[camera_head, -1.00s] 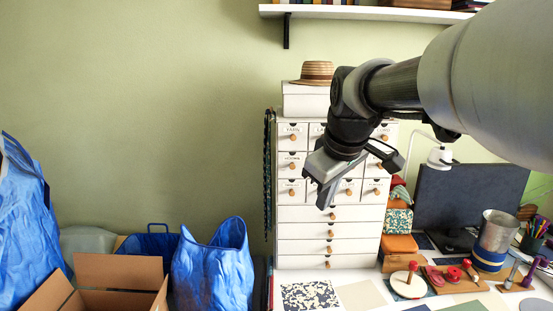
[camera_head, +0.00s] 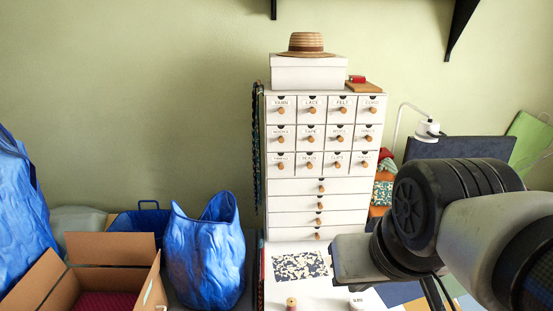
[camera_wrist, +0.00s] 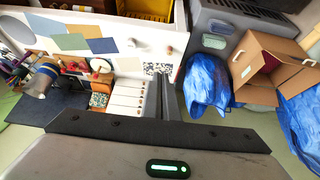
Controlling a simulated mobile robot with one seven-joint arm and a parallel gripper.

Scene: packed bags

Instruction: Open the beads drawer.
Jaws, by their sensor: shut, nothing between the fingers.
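The white drawer cabinet (camera_head: 262,200) stands against the wall in the head view, with several small labelled drawers above wide ones. The small drawer whose label seems to read BEADS (camera_head: 300,171) is in the lowest small row, second from the left. It looks closed, with a round wooden knob. My gripper is low in front of the cabinet, to the right of that drawer and apart from it; its fingers are not clear there. In the wrist view, the fingers of my gripper (camera_wrist: 163,77) are together and empty. The small drawers cannot be made out in that view.
A straw hat (camera_head: 306,43) sits on a white box (camera_head: 308,72) on the cabinet. Blue bags (camera_head: 207,252) and an open cardboard box (camera_head: 118,247) stand at left. A patterned sheet (camera_head: 300,266) lies on the table before the cabinet.

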